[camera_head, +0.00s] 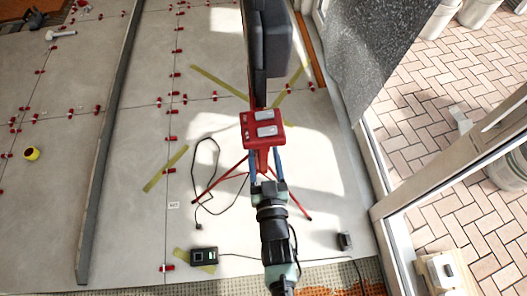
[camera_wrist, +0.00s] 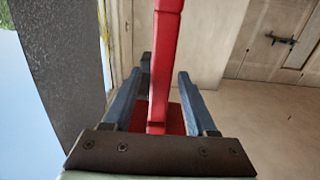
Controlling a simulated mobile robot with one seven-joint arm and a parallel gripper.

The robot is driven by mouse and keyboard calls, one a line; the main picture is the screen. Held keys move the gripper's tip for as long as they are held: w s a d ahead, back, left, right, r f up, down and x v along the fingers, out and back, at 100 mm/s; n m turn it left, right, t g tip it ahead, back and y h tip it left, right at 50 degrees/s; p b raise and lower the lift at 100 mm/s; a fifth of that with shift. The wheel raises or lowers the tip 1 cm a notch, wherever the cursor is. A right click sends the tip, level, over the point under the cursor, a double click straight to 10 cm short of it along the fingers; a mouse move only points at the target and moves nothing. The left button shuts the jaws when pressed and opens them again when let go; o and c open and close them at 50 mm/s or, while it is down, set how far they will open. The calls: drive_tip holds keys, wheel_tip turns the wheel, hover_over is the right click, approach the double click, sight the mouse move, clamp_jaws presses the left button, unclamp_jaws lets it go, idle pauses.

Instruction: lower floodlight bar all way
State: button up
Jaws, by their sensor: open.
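The floodlight stand has a red head block (camera_head: 263,132) with pale panels on top and splayed thin red legs on the tiled floor. A tall black floodlight part (camera_head: 268,45) rises behind it toward the top of the head view. My gripper (camera_head: 266,158) is open, just on the near side of the red block, one blue finger on each side of the red post. In the wrist view a red post (camera_wrist: 165,65) stands between the open fingers of my gripper (camera_wrist: 163,85), apart from both. Whether the fingers touch the block is unclear.
A black cable (camera_head: 207,165) loops on the floor left of the legs. A dark box (camera_head: 204,256) lies nearer me. A long grey straightedge (camera_head: 103,150) lies at left, among red levelling clips. A glazed door frame (camera_head: 430,185) stands close on the right.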

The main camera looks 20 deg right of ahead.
clamp_jaws()
idle(1.4)
